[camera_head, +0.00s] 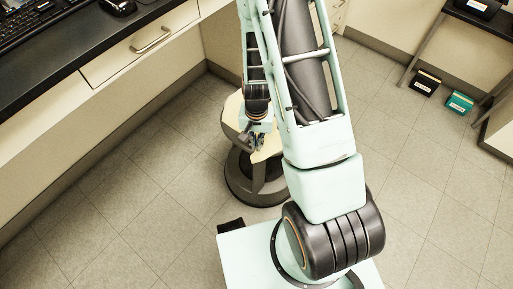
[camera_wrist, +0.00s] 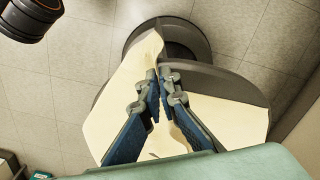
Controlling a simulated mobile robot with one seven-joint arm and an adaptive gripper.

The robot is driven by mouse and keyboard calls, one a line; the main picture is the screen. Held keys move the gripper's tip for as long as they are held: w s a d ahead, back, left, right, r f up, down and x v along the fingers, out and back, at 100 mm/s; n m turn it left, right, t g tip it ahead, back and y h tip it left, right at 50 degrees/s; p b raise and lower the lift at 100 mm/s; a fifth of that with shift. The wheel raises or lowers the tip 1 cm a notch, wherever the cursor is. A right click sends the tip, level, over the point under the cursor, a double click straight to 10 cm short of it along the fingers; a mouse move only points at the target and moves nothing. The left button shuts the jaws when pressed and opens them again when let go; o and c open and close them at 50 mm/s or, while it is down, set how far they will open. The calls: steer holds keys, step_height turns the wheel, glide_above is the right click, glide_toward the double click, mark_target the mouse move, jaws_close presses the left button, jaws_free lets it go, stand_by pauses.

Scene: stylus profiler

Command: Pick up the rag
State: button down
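My gripper (camera_wrist: 161,82) points down over a round stand with a cream top (camera_wrist: 116,118) and a dark grey body. In the wrist view its two fingertips are close together, with a thin pale strip between them. A pale, cloth-like piece (camera_wrist: 152,50) with brownish shading shows just beyond the tips. I cannot tell whether it is the rag or part of the top, or whether the fingers pinch it. In the head view my gripper (camera_head: 258,143) is over the same cream top (camera_head: 232,112), partly hidden by my arm. No other rag is clearly visible.
The stand's dark round base (camera_head: 240,188) is on the tiled floor. A dark counter (camera_head: 60,70) with drawers, a keyboard (camera_head: 35,18) and a mouse runs along the left. A black box (camera_head: 425,82) and a teal box (camera_head: 459,102) sit at the right. The lower left floor is clear.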

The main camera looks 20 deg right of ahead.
steer(key=shift+s, duration=0.1)
step_height(320, 180, up, 12)
steer(key=p, duration=0.9)
steer(key=shift+r, duration=0.1)
